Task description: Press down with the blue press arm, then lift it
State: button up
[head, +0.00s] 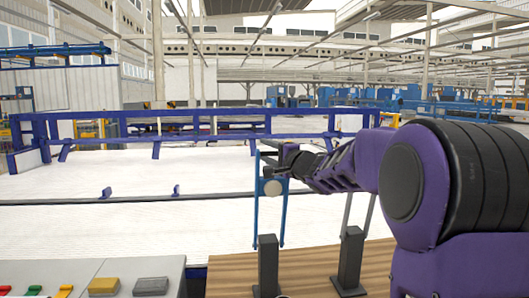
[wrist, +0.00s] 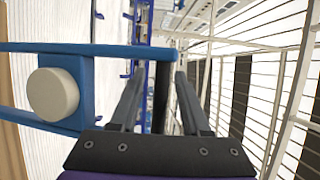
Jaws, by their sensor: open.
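The blue press arm (head: 256,212) stands raised in the head view, two thin blue bars with a pale round disk (head: 272,187) between them. Its lower end is near a grey post (head: 268,265) on a wooden table. My gripper (head: 284,160) is at the top of the arm. In the wrist view, the blue press arm (wrist: 110,49) comes in from the left with the pale disk (wrist: 53,94). A dark bar (wrist: 163,95) at its end lies between my two open fingers (wrist: 160,100). I cannot tell whether they touch it.
The wooden table (head: 315,268) carries a second grey post (head: 350,260) to the right. A grey panel (head: 95,280) with coloured buttons is at the lower left. A blue railing (head: 190,137) crosses behind, beyond a white floor. My arm covers the right side.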

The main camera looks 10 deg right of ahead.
grip_shut()
dwell(1.4)
